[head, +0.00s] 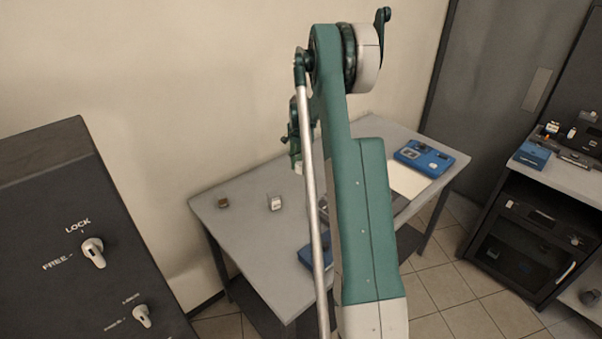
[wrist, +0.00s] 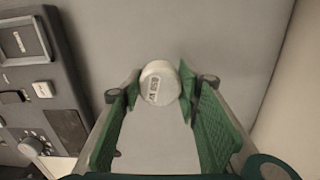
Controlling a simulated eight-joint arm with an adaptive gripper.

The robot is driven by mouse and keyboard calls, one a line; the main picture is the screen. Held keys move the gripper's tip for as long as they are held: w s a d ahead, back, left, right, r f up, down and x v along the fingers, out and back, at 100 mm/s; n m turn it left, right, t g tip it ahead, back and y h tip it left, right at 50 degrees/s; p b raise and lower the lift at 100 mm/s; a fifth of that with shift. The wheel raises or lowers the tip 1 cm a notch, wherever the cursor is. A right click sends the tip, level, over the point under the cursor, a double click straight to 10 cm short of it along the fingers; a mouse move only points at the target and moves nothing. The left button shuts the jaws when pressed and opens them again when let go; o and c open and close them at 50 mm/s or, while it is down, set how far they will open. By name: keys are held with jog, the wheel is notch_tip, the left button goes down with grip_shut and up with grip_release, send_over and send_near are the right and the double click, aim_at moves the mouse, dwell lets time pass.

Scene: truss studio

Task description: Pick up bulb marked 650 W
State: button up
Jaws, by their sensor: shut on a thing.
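A white, round bulb (wrist: 157,76) with a dark printed label sits between the fingertips of my gripper (wrist: 160,90) in the wrist view. The print is small and turned sideways; it looks like a number and a W, but I cannot read it with certainty. The green fingers touch the bulb on both sides, and my gripper is shut on it. In the head view my gripper (head: 297,150) is over the back of the grey table (head: 245,235); a pale bit of the bulb shows just below it. My arm hides part of the table.
A small brown block (head: 223,203) and a small white block (head: 275,203) stand on the table's left part. A blue device (head: 425,156) lies at the right end beside a pale sheet (head: 405,180). A dark panel with knobs (wrist: 35,146) is left in the wrist view.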

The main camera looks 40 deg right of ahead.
aim_at(301, 164)
jog(key=shift+r, duration=2.35)
